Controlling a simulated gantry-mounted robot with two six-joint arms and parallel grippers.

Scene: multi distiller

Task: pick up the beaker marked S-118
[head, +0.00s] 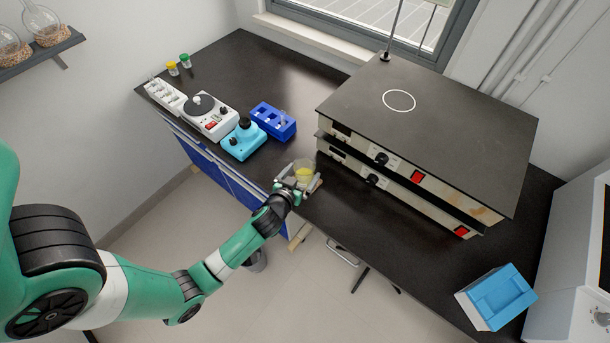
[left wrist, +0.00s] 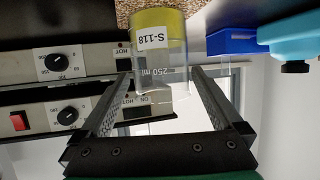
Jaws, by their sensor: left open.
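In the left wrist view, which looks upside down, the beaker (left wrist: 160,55) carries a white label reading S-118 and a 250 ml mark. My left gripper (head: 297,184) is at the beaker from the front edge side. In the left wrist view its two fingers (left wrist: 158,78) are open, one on each side of the beaker's rim end, with visible gaps. My right gripper is not in view.
Stacked hotplates (head: 440,125) stand right of the beaker. A blue rack (head: 273,121), a light-blue device (head: 243,139) and a white stirrer (head: 211,117) stand to the left. A blue-and-white box (head: 496,296) sits at the lower right. The bench between box and beaker is mostly clear.

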